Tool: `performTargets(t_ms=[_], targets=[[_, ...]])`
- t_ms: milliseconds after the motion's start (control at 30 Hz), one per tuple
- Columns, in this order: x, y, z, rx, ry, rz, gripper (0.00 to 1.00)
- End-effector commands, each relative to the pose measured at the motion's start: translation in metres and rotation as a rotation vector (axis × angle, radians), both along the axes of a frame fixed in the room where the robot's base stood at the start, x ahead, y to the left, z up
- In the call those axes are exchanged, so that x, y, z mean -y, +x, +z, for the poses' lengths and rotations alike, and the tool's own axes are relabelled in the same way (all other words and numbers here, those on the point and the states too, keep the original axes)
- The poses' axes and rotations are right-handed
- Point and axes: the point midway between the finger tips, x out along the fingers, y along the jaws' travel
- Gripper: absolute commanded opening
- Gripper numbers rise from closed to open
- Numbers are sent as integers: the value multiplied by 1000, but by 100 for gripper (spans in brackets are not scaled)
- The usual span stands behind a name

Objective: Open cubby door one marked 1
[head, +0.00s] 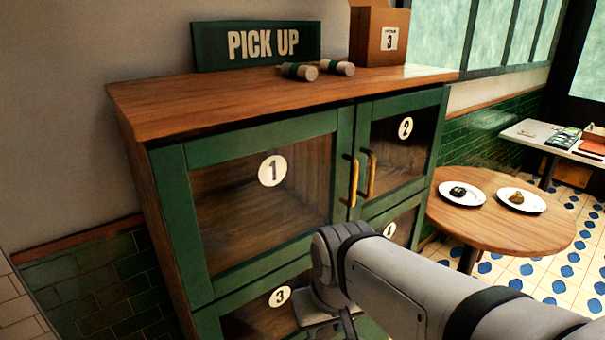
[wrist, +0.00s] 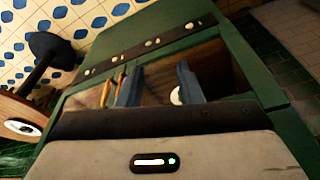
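Cubby door one (head: 262,240) is a green-framed glass door with a round white 1 label (head: 272,170), at the upper left of the cabinet. It looks shut, flush with the cabinet front. Its upright brass handle (head: 353,180) is at its right edge, beside the handle of door two (head: 369,174). In the wrist view my gripper (wrist: 159,84) has its two fingers apart with nothing seen between them. It is in front of the cabinet; both brass handles (wrist: 112,88) show left of the fingers. In the head view my arm hides most of the gripper, low in front of door three.
Door two (head: 405,128) is at the right. A lower door marked 3 (head: 279,297) is partly covered by my arm. The cabinet top (head: 200,98) holds a PICK UP sign (head: 262,44), two rolls and a brown box (head: 378,35). A round table (head: 490,232) with two plates stands right.

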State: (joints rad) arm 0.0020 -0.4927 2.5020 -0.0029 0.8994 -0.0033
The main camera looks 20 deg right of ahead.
Motion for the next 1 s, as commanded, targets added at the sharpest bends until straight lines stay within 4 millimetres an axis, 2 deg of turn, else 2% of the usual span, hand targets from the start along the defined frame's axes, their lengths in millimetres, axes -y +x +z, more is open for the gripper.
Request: performTargets(t_ms=[133,233,367,400,500,633,700,800,867,1000], targets=[[1,1,2,1,0,-2,33],[7,18,25,14,0,-23,33],[36,67,87,53,0,-76,33],[48,84,108,68,-2,-100,33],[80,123,155,102,-8,-157,33],[115,157,196,138,-17,-210,33],[127,166,208,149,-20,-226,33],[136,174,211,155,-21,-238,33],[138,177,207,157,-22,-239,33],[139,184,186,154,-21,-239,33]])
